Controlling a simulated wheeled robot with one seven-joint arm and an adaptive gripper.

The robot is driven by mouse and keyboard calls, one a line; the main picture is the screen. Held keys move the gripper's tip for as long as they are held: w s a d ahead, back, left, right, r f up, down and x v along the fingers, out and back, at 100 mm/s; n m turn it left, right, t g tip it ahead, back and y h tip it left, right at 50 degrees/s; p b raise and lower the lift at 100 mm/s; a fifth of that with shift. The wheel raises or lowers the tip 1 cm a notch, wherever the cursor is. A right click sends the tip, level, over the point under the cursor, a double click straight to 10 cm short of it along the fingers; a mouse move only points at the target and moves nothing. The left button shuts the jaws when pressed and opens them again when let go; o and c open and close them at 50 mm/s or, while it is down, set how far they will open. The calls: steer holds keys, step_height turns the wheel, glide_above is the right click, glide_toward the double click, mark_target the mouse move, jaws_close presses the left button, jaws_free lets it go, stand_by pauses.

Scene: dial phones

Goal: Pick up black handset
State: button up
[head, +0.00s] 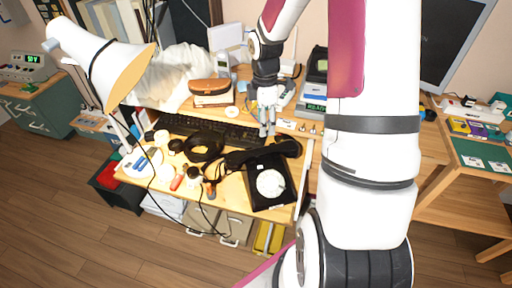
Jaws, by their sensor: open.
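The black handset (252,155) lies across the back of the black dial phone (257,198), with one end reaching right toward the desk's right edge. The phone sits near the front right of the wooden desk and has a round white dial. My gripper (267,133) points down, with its grey fingers just behind the handset in the picture. It is open and holds nothing. Its exact height above the desk is hard to judge.
A black keyboard (212,130) lies left of my gripper. A black coiled ring (205,147) and several small items lie left of the phone. A white lamp (98,62) rises at the left. A brown case (210,87) and other devices stand behind.

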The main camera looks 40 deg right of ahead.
mark_target(263, 149)
step_height(263, 149, down, 9)
steer(key=shift+w+f+b, duration=0.1)
steer(key=shift+b, duration=0.3)
steer(key=shift+w+d+f, duration=0.1)
steer(key=shift+f, duration=1.25)
steer(key=shift+d+f, duration=0.1)
steer(key=shift+f, duration=1.2)
steer(key=shift+c, duration=0.6)
